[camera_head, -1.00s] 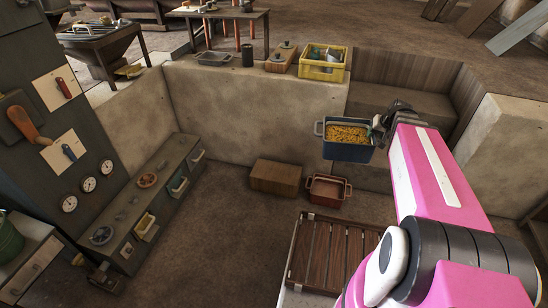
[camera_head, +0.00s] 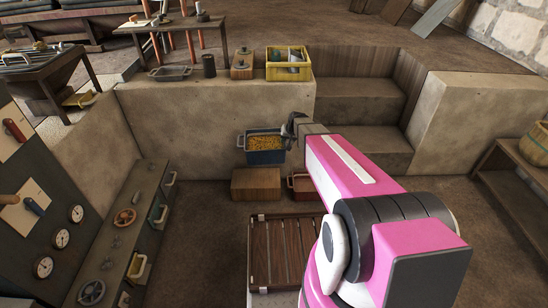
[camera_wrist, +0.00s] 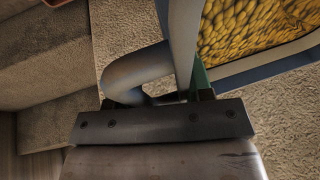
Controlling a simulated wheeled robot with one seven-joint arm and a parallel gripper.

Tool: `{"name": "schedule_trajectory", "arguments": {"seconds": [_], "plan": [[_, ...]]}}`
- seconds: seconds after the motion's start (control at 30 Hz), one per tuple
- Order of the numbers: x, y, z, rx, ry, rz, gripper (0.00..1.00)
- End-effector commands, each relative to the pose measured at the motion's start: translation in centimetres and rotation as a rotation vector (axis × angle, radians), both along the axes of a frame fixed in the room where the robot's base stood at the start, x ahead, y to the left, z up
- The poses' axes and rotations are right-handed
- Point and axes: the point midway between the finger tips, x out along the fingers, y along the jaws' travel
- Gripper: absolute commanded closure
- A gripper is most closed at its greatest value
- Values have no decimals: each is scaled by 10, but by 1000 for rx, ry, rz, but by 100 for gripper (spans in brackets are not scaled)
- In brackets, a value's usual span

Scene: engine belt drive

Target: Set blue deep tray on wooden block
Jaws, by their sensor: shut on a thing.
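The blue deep tray (camera_head: 265,157), full of yellow pieces, hangs level in the air by its right handle. My gripper (camera_head: 290,128) is shut on that handle. In the wrist view the grey handle (camera_wrist: 136,72) lies at the jaws, and the tray's yellow filling (camera_wrist: 250,28) shows at upper right. The wooden block (camera_head: 256,186) rests on the floor by the low wall. In the head view the tray shows just above the block's top; I cannot tell the exact gap. The block's top looks bare.
A reddish tray (camera_head: 303,186) sits on the floor right of the block, partly behind my arm. A slatted wooden crate (camera_head: 262,262) lies nearer. The concrete wall (camera_head: 190,125) stands behind, with a yellow crate (camera_head: 289,73) on it. Steps are at right.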

Motion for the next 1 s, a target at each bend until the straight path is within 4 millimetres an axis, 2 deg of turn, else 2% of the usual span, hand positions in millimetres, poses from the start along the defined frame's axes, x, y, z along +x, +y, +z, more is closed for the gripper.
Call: {"name": "schedule_trajectory", "arguments": {"seconds": [0.03, 0.1, 0.3, 0.4, 0.6, 1.0], "plan": [[18, 9, -24, 3, 1, -5, 100], [31, 18, -50, 3, 1, -14, 100], [57, 42, -119, 5, -1, -32, 100], [64, 51, -145, 5, -2, -40, 100], [70, 61, -172, 7, -4, -47, 100], [71, 62, -188, 6, -3, -49, 100]]}}
